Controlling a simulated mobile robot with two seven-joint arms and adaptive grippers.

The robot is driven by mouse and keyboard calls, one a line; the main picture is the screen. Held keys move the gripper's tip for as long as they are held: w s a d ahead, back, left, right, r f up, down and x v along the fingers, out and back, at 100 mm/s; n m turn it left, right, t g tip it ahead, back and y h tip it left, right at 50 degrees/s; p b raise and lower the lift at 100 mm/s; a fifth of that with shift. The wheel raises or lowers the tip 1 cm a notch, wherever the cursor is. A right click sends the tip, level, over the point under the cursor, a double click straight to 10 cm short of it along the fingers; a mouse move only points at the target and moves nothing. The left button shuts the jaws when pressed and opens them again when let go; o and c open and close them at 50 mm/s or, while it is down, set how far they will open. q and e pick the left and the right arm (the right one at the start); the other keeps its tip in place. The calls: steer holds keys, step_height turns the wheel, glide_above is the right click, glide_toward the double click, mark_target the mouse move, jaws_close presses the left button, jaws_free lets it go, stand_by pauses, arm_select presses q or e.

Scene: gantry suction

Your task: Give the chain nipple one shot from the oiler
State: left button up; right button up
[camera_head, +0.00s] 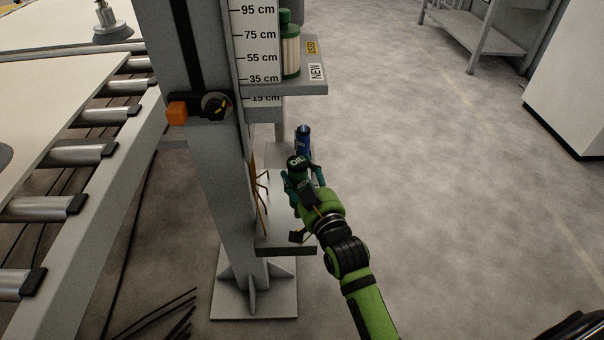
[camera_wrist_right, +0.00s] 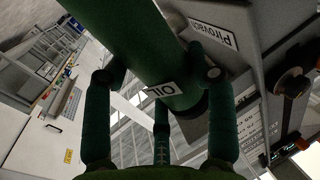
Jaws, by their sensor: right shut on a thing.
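I cannot make out the chain nipple. My left gripper is not in view.
A grey column (camera_head: 215,170) with a height scale (camera_head: 258,55) stands beside a roller conveyor (camera_head: 55,209). An upper shelf (camera_head: 290,89) bears a green and cream canister (camera_head: 290,55). A blue can (camera_head: 303,137) stands behind the oiler.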

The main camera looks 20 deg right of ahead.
steer(key=shift+f+b, duration=0.6)
steer(key=shift+f, duration=0.35)
steer(key=shift+f+b, duration=0.45)
steer(key=shift+f, duration=0.3)
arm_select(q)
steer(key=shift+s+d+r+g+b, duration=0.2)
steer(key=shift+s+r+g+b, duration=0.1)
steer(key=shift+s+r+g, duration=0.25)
arm_select(e)
steer(key=shift+f, duration=0.65)
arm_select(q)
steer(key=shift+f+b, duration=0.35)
arm_select(e)
steer(key=shift+f, duration=0.75)
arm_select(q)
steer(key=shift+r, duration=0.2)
